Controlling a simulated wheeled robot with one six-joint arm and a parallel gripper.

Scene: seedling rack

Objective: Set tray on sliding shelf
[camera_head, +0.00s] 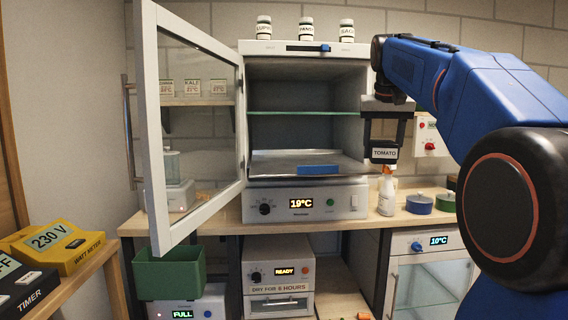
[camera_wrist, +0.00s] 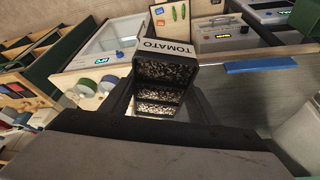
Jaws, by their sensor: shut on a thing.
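A small dark tray with a white TOMATO label (camera_head: 385,154) is held by my gripper (camera_head: 386,125), to the right of the open cabinet. In the wrist view the tray (camera_wrist: 170,62) shows several soil-filled cells between the fingers of my gripper (camera_wrist: 160,105). The sliding shelf (camera_head: 285,160) is the low grey sheet inside the cabinet, with a blue front handle (camera_head: 318,170). Its visible top is bare. The blue handle also shows in the wrist view (camera_wrist: 261,67), to the right of the tray. The tray is apart from the shelf.
The cabinet's glass door (camera_head: 190,125) stands open at the left. A green glass shelf (camera_head: 305,113) spans the cabinet above the sliding shelf. A spray bottle (camera_head: 386,195) and round pots (camera_head: 419,204) stand on the counter at the right. Several jars (camera_head: 306,29) stand on top.

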